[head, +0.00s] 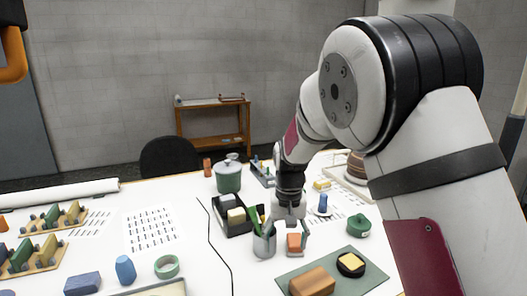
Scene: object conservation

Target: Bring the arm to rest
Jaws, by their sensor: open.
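My arm reaches in from the right of the head view, bent at the elbow, with its gripper low over the white table (185,215). My gripper (291,236) points down and is open. A small orange block (294,243) shows between or just behind its fingers; I cannot tell whether they touch it. A grey metal cup (264,246) holding green and yellow items stands close beside the left finger.
A black divided tray (229,228) and a green lidded pot (229,177) stand behind. A green mat (335,278) with a brown block (312,281) lies in front. A green round container (358,228) and a blue peg (323,202) are to the right. Wooden racks (32,254) lie left.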

